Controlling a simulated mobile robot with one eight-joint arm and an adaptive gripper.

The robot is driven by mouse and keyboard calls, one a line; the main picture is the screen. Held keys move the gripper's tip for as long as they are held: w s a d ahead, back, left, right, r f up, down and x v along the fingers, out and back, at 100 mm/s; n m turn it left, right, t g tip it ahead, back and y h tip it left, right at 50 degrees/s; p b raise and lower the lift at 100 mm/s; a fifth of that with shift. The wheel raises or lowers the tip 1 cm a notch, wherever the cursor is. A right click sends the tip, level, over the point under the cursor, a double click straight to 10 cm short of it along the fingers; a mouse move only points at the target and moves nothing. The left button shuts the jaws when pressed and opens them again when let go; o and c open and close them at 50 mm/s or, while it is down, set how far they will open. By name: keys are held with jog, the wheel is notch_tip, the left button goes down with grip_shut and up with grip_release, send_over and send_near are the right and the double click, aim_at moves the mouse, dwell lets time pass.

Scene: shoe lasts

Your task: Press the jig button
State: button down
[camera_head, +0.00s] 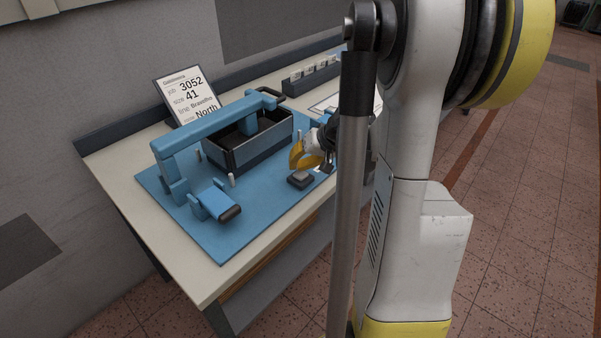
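The blue jig (200,131) stands on a blue base plate (262,207) on the bench, with an arched bar over a dark open box (243,154). A small dark block with a grey top, which looks like the jig button (300,178), sits near the plate's front right edge. My arm hides part of the bench to the right.
A blue clamp-like part with a dark end (217,202) and short pegs (232,180) stand on the plate. A sign (189,95) leans at the back. A dark rack (312,73) lies farther along the bench.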

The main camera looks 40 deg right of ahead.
aim_at(297, 173)
dwell(0.3)
jog(key=shift+f+b, duration=0.45)
jog(key=shift+f, duration=0.3)
dwell(0.4)
jog(key=shift+r, duration=0.1)
jog(key=shift+r+p, duration=0.4)
jog(key=shift+r, duration=0.25)
jog(key=shift+r+p, duration=2.35)
jog(key=shift+r, duration=0.65)
